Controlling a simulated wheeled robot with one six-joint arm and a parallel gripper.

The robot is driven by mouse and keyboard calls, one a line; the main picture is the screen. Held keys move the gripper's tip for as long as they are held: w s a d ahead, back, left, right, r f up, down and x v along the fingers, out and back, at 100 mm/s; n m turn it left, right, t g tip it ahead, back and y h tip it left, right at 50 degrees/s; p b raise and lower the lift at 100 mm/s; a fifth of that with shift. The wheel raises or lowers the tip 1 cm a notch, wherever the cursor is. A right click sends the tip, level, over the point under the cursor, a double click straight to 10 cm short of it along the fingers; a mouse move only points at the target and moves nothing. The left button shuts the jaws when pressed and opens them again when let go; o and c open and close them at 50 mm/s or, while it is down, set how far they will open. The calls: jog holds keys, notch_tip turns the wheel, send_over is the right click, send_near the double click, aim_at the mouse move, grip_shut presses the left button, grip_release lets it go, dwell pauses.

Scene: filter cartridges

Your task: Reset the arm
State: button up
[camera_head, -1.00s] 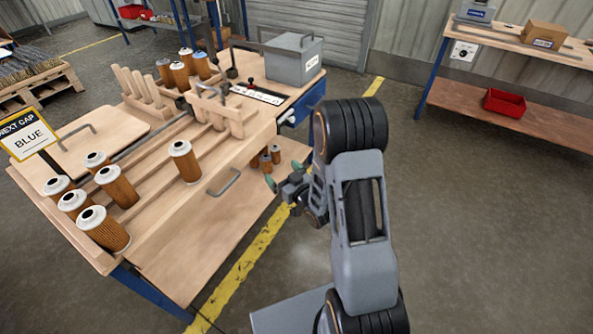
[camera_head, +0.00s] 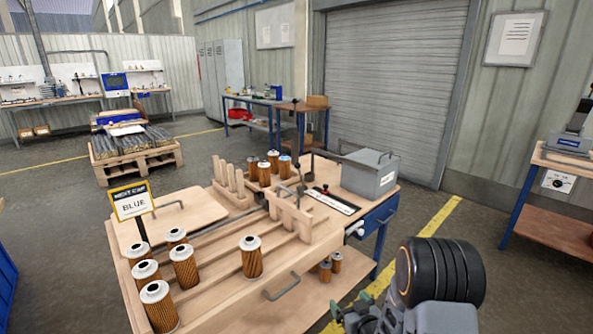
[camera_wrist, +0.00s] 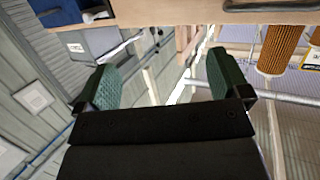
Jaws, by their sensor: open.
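My gripper (camera_head: 357,304) is at the bottom of the head view, just off the front right side of the wooden workbench (camera_head: 235,310). My arm bends at the bottom right corner. In the wrist view my gripper (camera_wrist: 163,82) shows two green-padded fingers spread wide apart with nothing between them. The wrist picture is upside down, with the bench edge (camera_wrist: 262,5) along its top and a brown filter cartridge (camera_wrist: 279,48) at the upper right.
Several filter cartridges (camera_head: 251,258) stand on the bench. A sign (camera_head: 132,201) reads NEXT CAP BLUE. A grey bin (camera_head: 370,174) stands at the back right of the bench. Another bench (camera_head: 560,160) is at the far right. Open floor lies between them.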

notch_tip(320, 180, down, 5)
jog(key=s+d+m+g+h, duration=0.1)
jog(key=s+d+g+h, duration=0.1)
jog(key=g, duration=0.2)
jog(key=s+d+r+m+g+h+p, duration=0.2)
jog(key=s+r+g+h+p, duration=0.15)
jog(key=s+r+g, duration=0.4)
jog(key=s+a+r+p, duration=0.1)
jog(key=s+r+p, duration=0.2)
jog(key=r, duration=0.6)
jog(key=s+a+r+y+p, duration=0.1)
jog(key=s+a+r+p, duration=0.1)
jog(key=r, duration=0.7)
jog(key=s+a+r+p, duration=0.2)
jog(key=s+r+p, duration=0.2)
jog(key=r, duration=0.4)
jog(key=shift+s+r+y, duration=0.35)
jog(key=shift+s+r, duration=0.05)
jog(key=shift+s, duration=0.45)
jog(key=shift+c, duration=0.4)
